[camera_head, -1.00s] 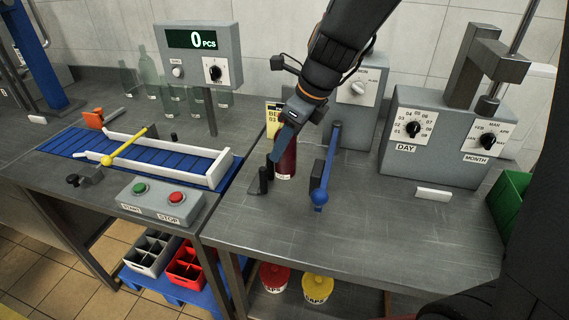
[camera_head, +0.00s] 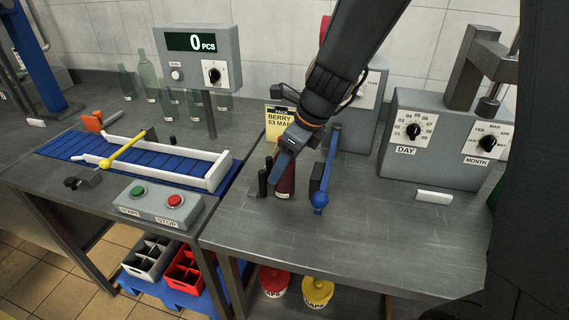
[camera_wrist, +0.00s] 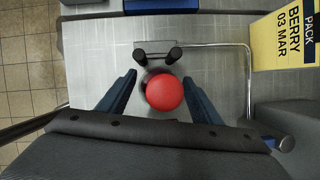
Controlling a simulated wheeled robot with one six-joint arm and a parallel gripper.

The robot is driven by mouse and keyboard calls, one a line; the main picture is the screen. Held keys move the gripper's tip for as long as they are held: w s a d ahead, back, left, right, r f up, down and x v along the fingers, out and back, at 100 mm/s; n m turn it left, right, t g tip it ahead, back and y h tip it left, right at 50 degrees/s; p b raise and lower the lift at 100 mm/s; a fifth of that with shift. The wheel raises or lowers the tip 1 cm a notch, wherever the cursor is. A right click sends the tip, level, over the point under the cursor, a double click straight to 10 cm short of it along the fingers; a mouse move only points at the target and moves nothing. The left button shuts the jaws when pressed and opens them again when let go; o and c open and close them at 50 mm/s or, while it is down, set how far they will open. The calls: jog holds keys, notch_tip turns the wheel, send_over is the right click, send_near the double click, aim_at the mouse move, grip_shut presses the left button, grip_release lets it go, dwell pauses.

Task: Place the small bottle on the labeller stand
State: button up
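The small bottle is dark red with a pale label (camera_head: 285,184); its red cap (camera_wrist: 164,92) shows from above in the wrist view. It stands upright close beside two black posts (camera_head: 262,182) of what looks like the labeller stand, also in the wrist view (camera_wrist: 140,57). I cannot tell whether it touches them, and its base is hidden from above. My gripper (camera_head: 284,158) is low over the bottle. In the wrist view its blue fingers (camera_wrist: 159,78) are spread on either side of the cap, with gaps visible on both sides.
A blue-tipped lever (camera_head: 320,200) stands just right of the bottle. A yellow BERRY 03 MAR sign (camera_head: 280,122) is behind. The DAY/MONTH machine (camera_head: 440,140) is at the right and a blue conveyor (camera_head: 135,158) at the left. The bench front is clear.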

jog(key=shift+r, duration=0.1)
jog(key=v, duration=1.2)
jog(key=shift+s, duration=0.1)
